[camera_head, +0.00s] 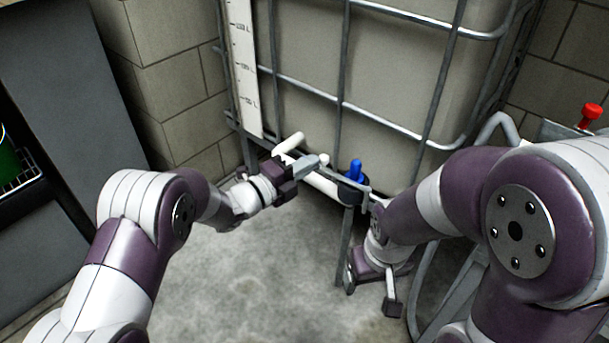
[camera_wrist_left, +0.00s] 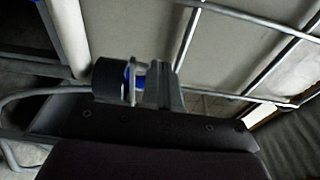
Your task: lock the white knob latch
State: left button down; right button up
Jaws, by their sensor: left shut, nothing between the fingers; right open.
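A small white knob (camera_head: 324,159) shows at the front of the tank in the head view, right by the tips of my left gripper (camera_head: 312,163). Whether they touch I cannot tell. A white handle-like piece (camera_head: 291,143) sticks out just behind that gripper, and a white pipe (camera_head: 322,184) runs below it. My left gripper is shut and empty; its grey fingers also show in the left wrist view (camera_wrist_left: 164,88), where I cannot make out the white knob. My right gripper (camera_head: 371,292) is low over the floor, open and empty, away from the knob.
A blue valve (camera_head: 354,170) stands right of the knob; a black cylinder (camera_wrist_left: 112,80) with blue shows beside my fingers in the wrist view. The tank's metal cage (camera_head: 342,90) rises behind. A red-topped item (camera_head: 590,112) is far right. Open floor (camera_head: 265,270) lies in front.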

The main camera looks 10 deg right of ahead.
pick_arm(q)
jog(key=shift+w+d, duration=0.4)
jog(key=shift+w, duration=0.35)
pick_arm(e)
jog(key=shift+f, duration=0.15)
pick_arm(q)
jog(key=shift+w+r, duration=0.1)
jog(key=shift+r, duration=0.1)
pick_arm(e)
jog(key=shift+s, duration=0.1)
jog(key=shift+a, duration=0.1)
